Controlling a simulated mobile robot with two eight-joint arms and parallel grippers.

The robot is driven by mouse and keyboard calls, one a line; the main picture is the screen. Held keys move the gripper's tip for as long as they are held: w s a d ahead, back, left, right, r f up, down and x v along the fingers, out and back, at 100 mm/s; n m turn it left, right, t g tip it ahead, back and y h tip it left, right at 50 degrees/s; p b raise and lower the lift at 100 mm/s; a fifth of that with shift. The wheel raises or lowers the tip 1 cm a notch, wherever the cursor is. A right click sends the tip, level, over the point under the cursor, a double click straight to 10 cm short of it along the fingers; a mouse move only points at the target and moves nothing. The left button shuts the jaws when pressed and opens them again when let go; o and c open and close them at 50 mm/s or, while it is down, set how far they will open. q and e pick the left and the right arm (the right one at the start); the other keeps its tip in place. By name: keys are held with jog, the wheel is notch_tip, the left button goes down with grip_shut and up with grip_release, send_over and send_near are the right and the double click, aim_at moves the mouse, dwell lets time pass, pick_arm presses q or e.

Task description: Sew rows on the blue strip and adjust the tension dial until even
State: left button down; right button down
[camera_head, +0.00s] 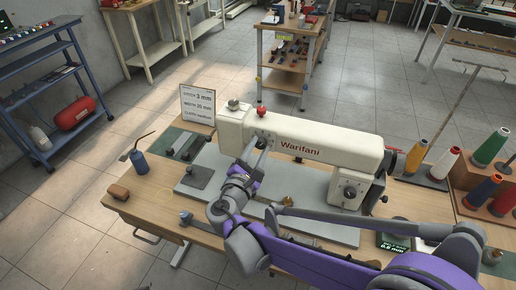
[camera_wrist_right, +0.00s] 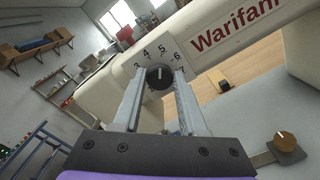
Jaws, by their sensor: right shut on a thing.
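The white sewing machine (camera_head: 330,148), marked Warifani, stands on a grey plate (camera_head: 200,186) on the wooden table. My right gripper (camera_head: 262,142) reaches the front of its head, at the left end of the arm. In the wrist view my right gripper (camera_wrist_right: 159,82) is shut on the black tension dial (camera_wrist_right: 160,75), with a fingertip on each side. The dial's plate (camera_wrist_right: 172,47) shows numbers from 3 to 7, and the knob's white mark points roughly upward. I cannot make out the blue strip. My left gripper is not in view.
A sign (camera_head: 198,104) reads stitch 3 mm, width 25 mm. Thread cones (camera_head: 443,163) stand at right. A gauge reading 0.5 mm (camera_head: 393,243) is partly behind my arm.

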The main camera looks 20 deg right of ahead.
jog(key=shift+m, duration=0.4)
jog(key=shift+c, duration=2.2)
grip_release()
jog(key=v, duration=1)
jog(key=shift+s+a, duration=0.25)
jog(key=shift+s, duration=0.1)
